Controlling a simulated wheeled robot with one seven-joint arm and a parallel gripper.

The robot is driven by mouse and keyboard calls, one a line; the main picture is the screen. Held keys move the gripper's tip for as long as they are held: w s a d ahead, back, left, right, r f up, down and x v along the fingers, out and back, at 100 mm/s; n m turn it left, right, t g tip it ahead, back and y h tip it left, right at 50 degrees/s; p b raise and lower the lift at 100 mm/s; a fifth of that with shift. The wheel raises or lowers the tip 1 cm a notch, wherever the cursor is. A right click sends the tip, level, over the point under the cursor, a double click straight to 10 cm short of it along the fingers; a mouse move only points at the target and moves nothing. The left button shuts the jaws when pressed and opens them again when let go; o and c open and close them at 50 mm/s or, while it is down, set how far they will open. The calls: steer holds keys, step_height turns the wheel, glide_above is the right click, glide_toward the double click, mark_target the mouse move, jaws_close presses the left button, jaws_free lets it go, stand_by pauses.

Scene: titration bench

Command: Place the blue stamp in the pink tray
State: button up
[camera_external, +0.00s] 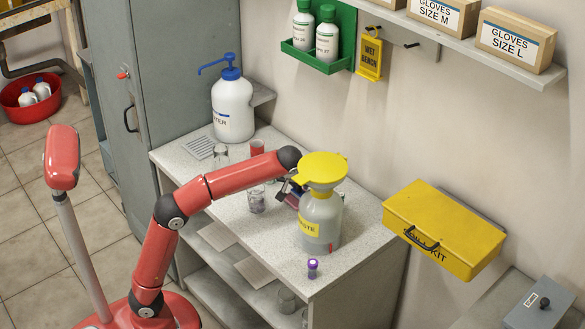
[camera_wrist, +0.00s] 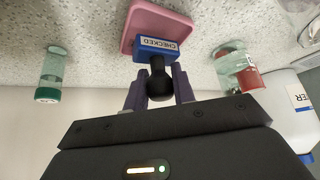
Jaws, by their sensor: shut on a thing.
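The blue stamp (camera_wrist: 155,50) has a black handle and a white label reading CHECKED. In the wrist view my gripper (camera_wrist: 159,84) is shut on the black handle, one purple-grey finger on each side. The pink tray (camera_wrist: 160,17) lies just beyond the stamp, and the blue block overlaps its near edge in the picture. I cannot tell whether the stamp touches the tray. In the external view my gripper (camera_external: 286,190) is over the bench behind the waste bottle, and the stamp and tray are largely hidden there.
The yellow-topped waste bottle (camera_external: 320,215) stands close to my gripper. A beaker (camera_external: 256,200), a white jug (camera_external: 232,105) and a purple-capped vial (camera_external: 312,268) share the bench. The wrist view shows a green-capped vial (camera_wrist: 50,75) and a glass with red contents (camera_wrist: 240,68) beside the tray.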

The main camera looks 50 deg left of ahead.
mark_target(298, 194)
steer(key=shift+f, duration=0.6)
steer(key=shift+f, duration=0.1)
steer(key=o, duration=1)
steer(key=shift+r, duration=0.2)
steer(key=shift+s+d+r, duration=0.15)
steer(key=shift+r, duration=0.2)
steer(key=r, duration=0.3)
steer(key=r+p, duration=0.1)
steer(key=r, duration=0.1)
steer(key=s+r+p, duration=0.1)
steer(key=r, duration=0.2)
steer(key=shift+d+r, duration=0.3)
steer(key=shift+r, duration=0.05)
